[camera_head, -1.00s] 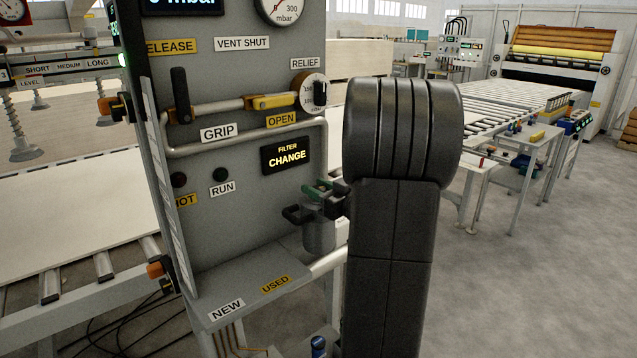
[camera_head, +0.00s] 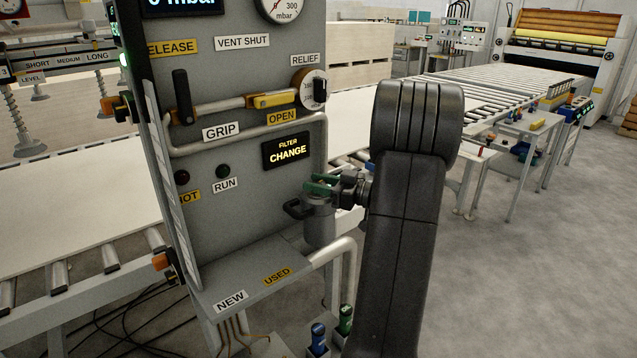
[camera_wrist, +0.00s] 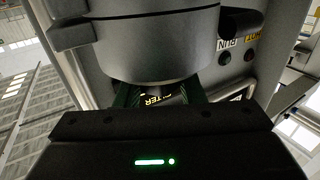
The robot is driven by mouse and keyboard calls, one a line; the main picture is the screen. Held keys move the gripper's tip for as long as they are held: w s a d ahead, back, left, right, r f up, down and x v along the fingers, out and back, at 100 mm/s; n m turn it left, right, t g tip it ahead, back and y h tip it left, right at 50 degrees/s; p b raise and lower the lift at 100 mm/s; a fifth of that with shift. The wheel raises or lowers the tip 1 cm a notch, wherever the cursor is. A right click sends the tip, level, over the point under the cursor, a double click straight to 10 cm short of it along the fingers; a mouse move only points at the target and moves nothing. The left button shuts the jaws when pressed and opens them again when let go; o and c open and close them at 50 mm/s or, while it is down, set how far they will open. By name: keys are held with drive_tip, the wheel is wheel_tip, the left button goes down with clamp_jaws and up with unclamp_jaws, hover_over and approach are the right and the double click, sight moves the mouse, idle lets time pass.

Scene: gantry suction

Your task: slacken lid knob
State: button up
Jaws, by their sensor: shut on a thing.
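The filter pot (camera_head: 320,231) is a grey canister on the front of the grey panel, below the lit CHANGE display. A dark handle (camera_head: 297,209) sticks out to the left at its lid. My gripper (camera_head: 321,186), with green fingertips, is at the top of the pot. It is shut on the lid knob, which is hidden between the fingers. In the wrist view the grey pot (camera_wrist: 140,45) fills the top, and a black handle (camera_wrist: 241,23) sticks out at its side. The green fingertips (camera_wrist: 160,96) reach past the pot's edge, with part of the FILTER display behind.
A shelf (camera_head: 255,279) labelled NEW and USED lies below the pot. A pipe rail (camera_head: 338,255) runs beside it. Blue (camera_head: 318,338) and green (camera_head: 345,320) handled items stand at the bottom. The yellow-handled lever (camera_head: 273,100) is above. Open floor lies to the right.

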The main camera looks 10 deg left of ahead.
drive_tip(key=o, duration=1)
drive_tip(key=d, duration=0.4)
drive_tip(key=s+d+b, duration=0.1)
drive_tip(key=d, duration=0.4)
drive_tip(key=s+d, duration=0.1)
drive_tip(key=d, duration=0.3)
drive_tip(key=shift+s+d+b, duration=0.25)
drive_tip(key=shift+d+b, duration=0.05)
drive_tip(key=shift+b, duration=0.05)
drive_tip(key=a, duration=0.4)
drive_tip(key=w+a+p, duration=0.1)
drive_tip(key=a, duration=0.4)
drive_tip(key=w+a, duration=0.1)
drive_tip(key=a, duration=0.3)
drive_tip(key=shift+w+a+p, duration=0.25)
drive_tip(key=shift+a+p, duration=0.1)
